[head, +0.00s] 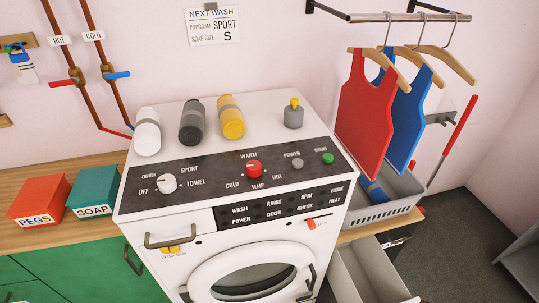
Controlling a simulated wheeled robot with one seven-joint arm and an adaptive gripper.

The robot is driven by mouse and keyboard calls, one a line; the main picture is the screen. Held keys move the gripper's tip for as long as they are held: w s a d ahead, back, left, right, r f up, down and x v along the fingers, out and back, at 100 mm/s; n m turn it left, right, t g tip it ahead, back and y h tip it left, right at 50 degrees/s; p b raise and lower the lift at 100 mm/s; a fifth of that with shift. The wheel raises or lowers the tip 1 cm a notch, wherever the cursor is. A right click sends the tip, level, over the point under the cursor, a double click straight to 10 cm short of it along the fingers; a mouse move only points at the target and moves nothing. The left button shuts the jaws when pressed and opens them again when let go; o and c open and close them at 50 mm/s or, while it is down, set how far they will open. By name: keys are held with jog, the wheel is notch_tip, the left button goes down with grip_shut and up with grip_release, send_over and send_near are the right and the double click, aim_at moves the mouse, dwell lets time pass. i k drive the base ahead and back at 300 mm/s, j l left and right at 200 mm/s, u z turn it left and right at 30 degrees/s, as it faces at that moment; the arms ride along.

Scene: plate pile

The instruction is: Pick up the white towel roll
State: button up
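The white towel roll (147,132) stands or lies at the left end of the washing machine's white top (265,112); its exact pose is hard to tell. A dark grey roll (192,122) and a yellow roll (231,117) with a grey band are beside it to the right, each with a gap between. My gripper is not in the head view, so its place and whether it is open cannot be seen.
A grey bottle with a yellow cap (293,113) is right of the rolls. The control panel (230,178) lies in front. A red PEGS box (38,200) and teal SOAP box (92,192) are left. Red and blue vests (368,115) hang at the right above a basket (392,200).

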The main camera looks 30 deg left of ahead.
aim_at(147, 133)
jog(key=u, duration=2.2)
